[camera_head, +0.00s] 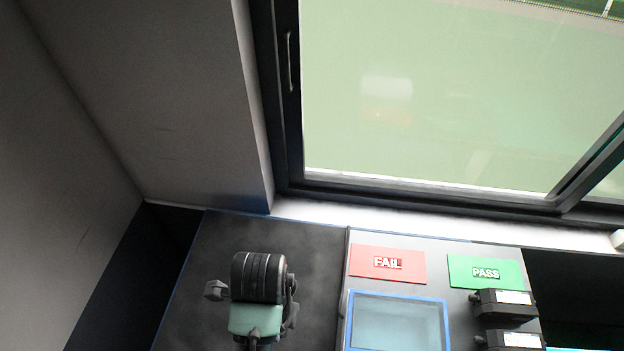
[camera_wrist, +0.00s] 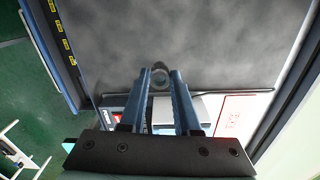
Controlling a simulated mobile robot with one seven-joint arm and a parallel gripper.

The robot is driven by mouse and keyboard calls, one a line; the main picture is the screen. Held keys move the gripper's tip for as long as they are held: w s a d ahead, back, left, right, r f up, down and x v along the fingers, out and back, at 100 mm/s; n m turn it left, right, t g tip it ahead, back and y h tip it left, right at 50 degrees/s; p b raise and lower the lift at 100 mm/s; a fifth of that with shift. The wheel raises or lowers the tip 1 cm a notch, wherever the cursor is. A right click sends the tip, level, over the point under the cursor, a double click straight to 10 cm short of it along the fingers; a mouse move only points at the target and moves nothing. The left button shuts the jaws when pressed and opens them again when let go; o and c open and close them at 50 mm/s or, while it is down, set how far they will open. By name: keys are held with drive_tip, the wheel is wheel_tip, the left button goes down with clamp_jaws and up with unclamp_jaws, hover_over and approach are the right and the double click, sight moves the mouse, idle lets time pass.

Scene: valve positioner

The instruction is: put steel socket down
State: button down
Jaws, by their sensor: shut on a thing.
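My gripper (camera_wrist: 161,75) shows in the wrist view as two blue fingers reaching out over a dark grey mat (camera_wrist: 210,45). It is shut on the steel socket (camera_wrist: 160,74), a small round grey piece with a ring-like end, held between the fingertips. The fingers hide the socket's sides. I cannot tell whether the socket touches the mat or hangs above it. The socket cannot be made out in the head view.
In the head view, a red FAIL plate (camera_head: 387,264) and a green PASS plate (camera_head: 486,272) lie right of the dark mat. A blue-framed tray (camera_head: 397,322) sits below FAIL, with black boxes (camera_head: 502,302) beside it. A window rises behind.

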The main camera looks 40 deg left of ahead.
drive_tip(key=shift+s+d, duration=0.15)
drive_tip(key=shift+s, duration=0.1)
wheel_tip(320, 180, down, 10)
drive_tip(key=shift+r+p, duration=0.1)
drive_tip(key=shift+p, duration=0.85)
drive_tip(key=shift+f, duration=0.25)
drive_tip(key=c, duration=0.6)
unclamp_jaws()
drive_tip(key=shift+r, duration=0.15)
wheel_tip(320, 180, up, 12)
drive_tip(key=shift+r+b, duration=0.1)
drive_tip(key=shift+b, duration=0.4)
